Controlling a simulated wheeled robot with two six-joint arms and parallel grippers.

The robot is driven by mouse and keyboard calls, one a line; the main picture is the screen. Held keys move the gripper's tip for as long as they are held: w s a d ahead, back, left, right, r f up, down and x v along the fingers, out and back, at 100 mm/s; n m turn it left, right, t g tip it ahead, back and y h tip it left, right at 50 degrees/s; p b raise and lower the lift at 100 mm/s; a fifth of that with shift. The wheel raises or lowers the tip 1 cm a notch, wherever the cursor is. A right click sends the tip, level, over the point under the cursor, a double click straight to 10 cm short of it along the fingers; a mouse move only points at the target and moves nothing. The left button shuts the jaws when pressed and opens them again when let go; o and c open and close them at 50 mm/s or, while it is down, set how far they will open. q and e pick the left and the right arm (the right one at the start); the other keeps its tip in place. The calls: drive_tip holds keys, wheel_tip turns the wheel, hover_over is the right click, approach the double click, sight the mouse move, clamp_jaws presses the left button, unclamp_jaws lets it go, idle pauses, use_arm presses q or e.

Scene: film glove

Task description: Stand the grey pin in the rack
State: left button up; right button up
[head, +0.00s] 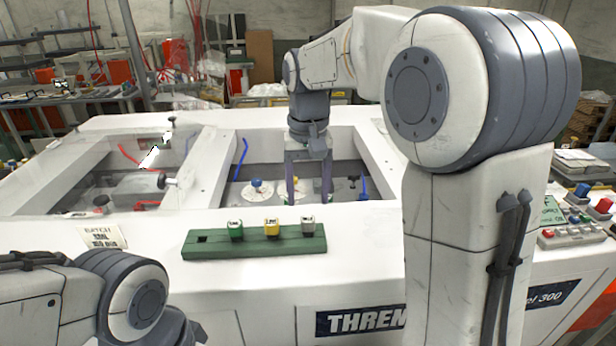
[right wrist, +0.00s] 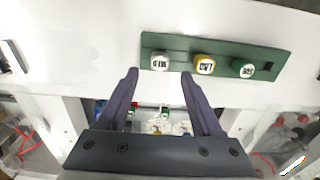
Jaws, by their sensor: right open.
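The green rack (head: 255,247) lies on the white machine's front ledge. The grey pin (head: 308,225) stands upright at the rack's right end, its labelled top showing. My right gripper (head: 308,202) points down just behind the rack, open and empty. In the right wrist view the grey pin (right wrist: 159,63) lies just beyond the gap between the open fingertips (right wrist: 160,74), apart from both. The lower part of the pin is hidden in the rack. My left gripper is out of view; only its arm shows at lower left.
A yellow pin (head: 271,228) and a green pin (head: 236,230) stand in the rack. An empty square slot (head: 203,238) is at its left end. The machine's open wells lie behind the ledge, with a white crossbar (head: 200,167) between them.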

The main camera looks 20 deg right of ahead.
sight(308, 220)
wheel_tip(308, 220, up, 5)
drive_tip(key=s+a+f+n, duration=0.5)
drive_tip(key=s+a+f, duration=0.2)
drive_tip(key=s+a, duration=0.3)
drive_tip(key=s+a+f+n, duration=0.2)
drive_tip(key=s+f, duration=0.2)
drive_tip(key=s, duration=0.2)
drive_tip(key=s+a+f+n+y, duration=0.1)
drive_tip(key=s+a+f+n, duration=0.1)
drive_tip(key=s, duration=0.5)
wheel_tip(308, 220, down, 3)
drive_tip(key=shift+s+r+n, duration=0.2)
drive_tip(key=shift+s+n, duration=0.1)
drive_tip(key=shift+n, duration=0.5)
wheel_tip(308, 220, down, 5)
drive_tip(key=b, duration=0.5)
drive_tip(key=shift+r, duration=0.1)
